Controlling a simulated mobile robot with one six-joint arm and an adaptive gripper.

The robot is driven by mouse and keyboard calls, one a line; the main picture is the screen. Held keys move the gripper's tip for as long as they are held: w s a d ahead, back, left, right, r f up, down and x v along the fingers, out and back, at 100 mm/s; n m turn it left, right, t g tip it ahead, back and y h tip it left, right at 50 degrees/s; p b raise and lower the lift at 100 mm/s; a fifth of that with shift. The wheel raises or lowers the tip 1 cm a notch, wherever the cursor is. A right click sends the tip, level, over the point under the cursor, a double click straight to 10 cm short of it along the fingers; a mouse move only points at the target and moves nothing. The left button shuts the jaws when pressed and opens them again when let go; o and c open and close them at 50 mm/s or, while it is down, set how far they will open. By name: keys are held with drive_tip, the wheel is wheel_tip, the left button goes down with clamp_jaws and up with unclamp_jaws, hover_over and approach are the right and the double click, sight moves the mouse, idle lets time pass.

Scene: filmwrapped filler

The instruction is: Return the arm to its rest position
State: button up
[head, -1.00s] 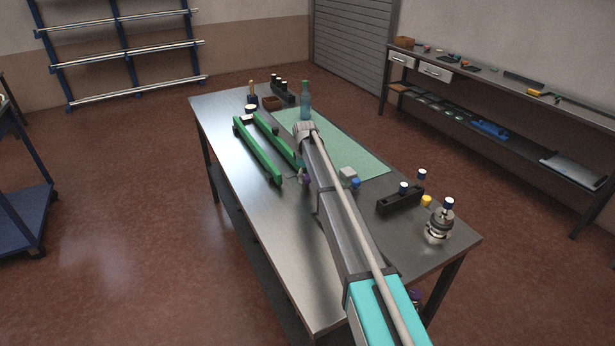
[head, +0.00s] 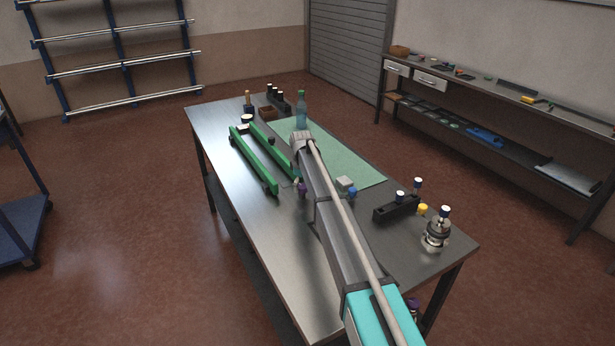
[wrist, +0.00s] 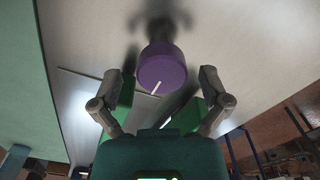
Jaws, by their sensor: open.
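My arm reaches out over the metal workbench (head: 252,235), its far joint above the edge of the green mat (head: 350,165). In the head view my gripper is mostly hidden by the arm. In the wrist view my gripper (wrist: 160,82) is open, its two fingers spread wide. A round purple knob (wrist: 162,68) with a white line lies between and beyond the fingers, with visible space on both sides. It appears to be the purple piece (head: 302,188) beside the arm in the head view.
Green rails (head: 252,160) lie left of the arm. A clear bottle (head: 301,112) stands beyond it. A small pale block (head: 345,183), a black holder (head: 396,208) and a metal fixture (head: 437,233) are to the right. The bench's near left is clear.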

drive_tip(key=s+d+m, duration=0.2)
drive_tip(key=s+d, duration=0.4)
drive_tip(key=s, duration=0.1)
drive_tip(key=s+d+m, duration=0.2)
drive_tip(key=s+d, duration=0.3)
drive_tip(key=s, duration=0.1)
drive_tip(key=s+d+m, duration=0.2)
drive_tip(key=s+d, duration=0.4)
drive_tip(key=s, duration=0.1)
drive_tip(key=shift+s+d, duration=0.3)
drive_tip(key=shift+d, duration=0.05)
drive_tip(key=s+d+m, duration=0.2)
drive_tip(key=s+d, duration=0.1)
drive_tip(key=s, duration=0.4)
drive_tip(key=s+d+m, duration=0.2)
drive_tip(key=s+d, duration=0.2)
drive_tip(key=s, duration=0.3)
drive_tip(key=s+d+m, duration=0.2)
drive_tip(key=s+d, duration=0.1)
drive_tip(key=s, duration=0.4)
drive_tip(key=shift+d, duration=0.35)
